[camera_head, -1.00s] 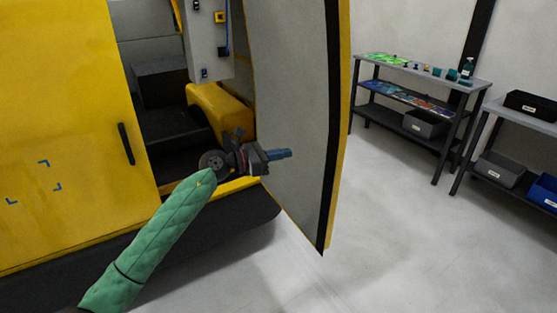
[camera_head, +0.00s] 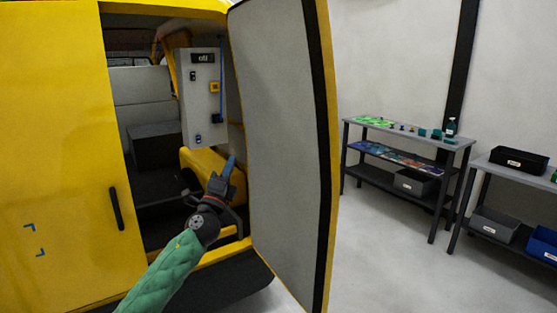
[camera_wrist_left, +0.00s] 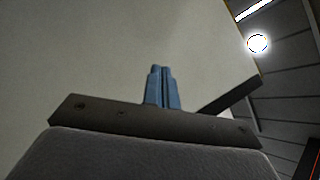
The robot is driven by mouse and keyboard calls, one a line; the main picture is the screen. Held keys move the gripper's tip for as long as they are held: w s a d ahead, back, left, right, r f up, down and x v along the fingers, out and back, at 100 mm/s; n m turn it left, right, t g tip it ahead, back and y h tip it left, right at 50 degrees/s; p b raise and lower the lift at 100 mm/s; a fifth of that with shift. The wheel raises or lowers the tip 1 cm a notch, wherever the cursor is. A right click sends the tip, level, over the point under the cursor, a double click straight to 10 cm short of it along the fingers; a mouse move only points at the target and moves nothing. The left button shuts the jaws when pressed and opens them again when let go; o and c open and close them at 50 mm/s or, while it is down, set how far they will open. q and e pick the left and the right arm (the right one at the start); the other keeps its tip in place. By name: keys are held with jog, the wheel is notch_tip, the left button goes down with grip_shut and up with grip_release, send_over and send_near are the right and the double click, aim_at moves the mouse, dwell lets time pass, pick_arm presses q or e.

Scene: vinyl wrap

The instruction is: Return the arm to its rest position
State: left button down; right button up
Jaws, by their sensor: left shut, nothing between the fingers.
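My left arm, in a green quilted sleeve, comes in from the bottom of the head view. My left gripper (camera_head: 229,168) points up and slightly right, in front of the open doorway of the yellow van (camera_head: 65,150). Its blue fingers are together with nothing between them. In the left wrist view the blue fingers (camera_wrist_left: 161,88) also show closed and empty, against a plain pale surface. My right gripper is in neither view.
The van's open door (camera_head: 275,140) stands just right of my left gripper. A grey panel box (camera_head: 200,100) hangs inside the doorway. Shelves (camera_head: 405,140) with bottles and bins stand at the right. The floor (camera_head: 385,250) between door and shelves is clear.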

pick_arm(q)
jog(key=s+a+f+n+g+y, duration=0.1)
jog(key=a+f+n+y, duration=0.1)
jog(key=a+n+y, duration=0.35)
jog(key=a+f+n+g+y, duration=0.1)
jog(key=a+n+g+y, duration=0.1)
jog(key=n+y, duration=0.65)
jog(key=s+d+f+n+g+h, duration=0.1)
jog(key=s+f+n+g, duration=0.25)
jog(key=s+f, duration=0.4)
jog(key=s+f+n+g+h, duration=0.2)
jog(key=s+f+g, duration=0.2)
jog(key=f, duration=0.7)
jog(key=s+d+f+n+g+h, duration=0.15)
jog(key=s+f+g, duration=0.3)
jog(key=f, duration=0.55)
jog(key=s+d+f+n+g, duration=0.1)
jog(key=s+f+g, duration=0.1)
jog(key=s+f, duration=0.6)
jog(key=s+d+f+g+h, duration=0.1)
jog(key=s+f+g, duration=0.1)
jog(key=s+f, duration=0.7)
jog(key=s+d+f+n+g+h, duration=0.1)
jog(key=s+f+g, duration=0.2)
jog(key=s+f, duration=0.5)
jog(key=s, duration=1.2)
jog(key=shift+s+f+n, duration=0.3)
jog(key=shift+s+f, duration=0.1)
